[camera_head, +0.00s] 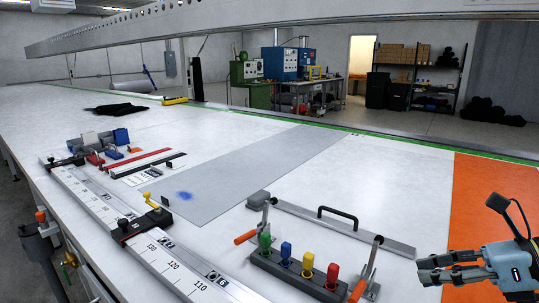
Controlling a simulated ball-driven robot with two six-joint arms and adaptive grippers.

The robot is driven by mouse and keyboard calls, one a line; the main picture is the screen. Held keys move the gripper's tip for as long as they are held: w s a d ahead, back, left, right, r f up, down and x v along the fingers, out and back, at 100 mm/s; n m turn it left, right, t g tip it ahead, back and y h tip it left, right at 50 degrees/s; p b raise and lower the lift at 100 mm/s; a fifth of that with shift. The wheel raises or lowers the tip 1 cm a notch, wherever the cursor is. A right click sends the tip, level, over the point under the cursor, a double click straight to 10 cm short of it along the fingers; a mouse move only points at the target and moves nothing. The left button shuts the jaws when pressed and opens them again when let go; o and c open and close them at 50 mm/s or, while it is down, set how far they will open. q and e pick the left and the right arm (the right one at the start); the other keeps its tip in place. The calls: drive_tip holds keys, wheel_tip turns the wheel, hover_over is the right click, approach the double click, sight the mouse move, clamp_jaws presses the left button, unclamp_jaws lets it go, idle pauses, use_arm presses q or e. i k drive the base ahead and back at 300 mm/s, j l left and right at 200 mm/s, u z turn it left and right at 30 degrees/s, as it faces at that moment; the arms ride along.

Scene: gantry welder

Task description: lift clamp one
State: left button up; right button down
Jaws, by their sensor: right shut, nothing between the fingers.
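Two upright toggle clamps with orange handles stand on the white table, and I cannot tell by a label which is clamp one. The left clamp (265,221) is at the left end of a flat metal bar. My right gripper (424,269) is at the lower right, shut and empty, pointing left. It is apart from the clamps and nearer the right one. My left gripper is not in view.
A metal bar (320,229) with a black handle lies between the clamps. A dark rack (274,263) holds green, blue, yellow and red handles. A ruled rail (172,268) runs along the left table edge. An orange panel (480,205) lies at right.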

sight(355, 298)
drive_tip(key=k+j, duration=1.15)
drive_tip(key=k, duration=0.15)
